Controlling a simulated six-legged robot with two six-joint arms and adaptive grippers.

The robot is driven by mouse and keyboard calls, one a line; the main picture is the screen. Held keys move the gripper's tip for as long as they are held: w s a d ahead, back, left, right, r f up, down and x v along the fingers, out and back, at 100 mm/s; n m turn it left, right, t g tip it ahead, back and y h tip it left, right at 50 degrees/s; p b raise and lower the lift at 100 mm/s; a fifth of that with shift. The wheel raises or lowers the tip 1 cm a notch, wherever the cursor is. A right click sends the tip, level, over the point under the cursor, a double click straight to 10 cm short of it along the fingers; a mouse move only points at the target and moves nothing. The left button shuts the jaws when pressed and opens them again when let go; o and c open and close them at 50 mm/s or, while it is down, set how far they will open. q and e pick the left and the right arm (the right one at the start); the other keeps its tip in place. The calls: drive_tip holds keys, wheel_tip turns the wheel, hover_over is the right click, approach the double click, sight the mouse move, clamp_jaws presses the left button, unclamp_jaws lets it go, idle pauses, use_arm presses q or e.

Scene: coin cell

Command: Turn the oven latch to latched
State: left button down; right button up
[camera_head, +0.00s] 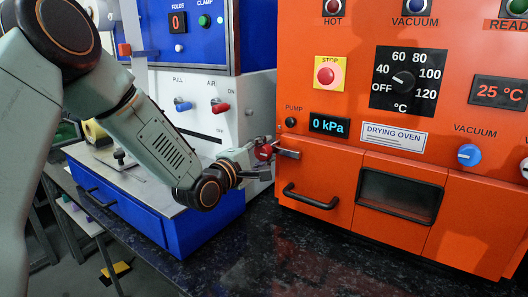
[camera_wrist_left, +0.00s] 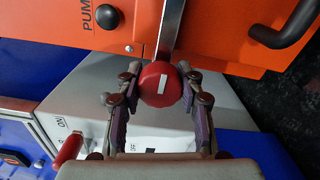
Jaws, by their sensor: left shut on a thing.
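The orange drying oven (camera_head: 340,180) stands at the right in the head view. Its latch has a red round knob (camera_head: 264,151) with a metal bar (camera_head: 288,153) that lies roughly level across the oven's front left edge. My left gripper (camera_head: 257,160) reaches in from the left and is at the knob. In the left wrist view the red knob (camera_wrist_left: 158,84), with a white mark on its face, sits between the two fingertips (camera_wrist_left: 158,88), and the gripper is shut on it. The metal bar (camera_wrist_left: 171,28) runs up from the knob there. My right gripper is not in view.
A black handle (camera_head: 310,199) is just below the latch on the oven. A blue and white machine (camera_head: 200,90) with a red switch (camera_head: 220,108) and a blue one stands close at the left. The dark speckled counter (camera_head: 290,260) in front is clear.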

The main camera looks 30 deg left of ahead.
use_arm(q)
drive_tip(key=shift+f, duration=0.1)
drive_tip(key=c, duration=0.8)
unclamp_jaws()
drive_tip(key=shift+s, duration=0.1)
drive_tip(key=s, duration=0.3)
drive_tip(key=s+a, duration=0.1)
drive_tip(key=s, duration=0.1)
drive_tip(key=shift+s, duration=1.15)
drive_tip(key=shift+s, duration=0.1)
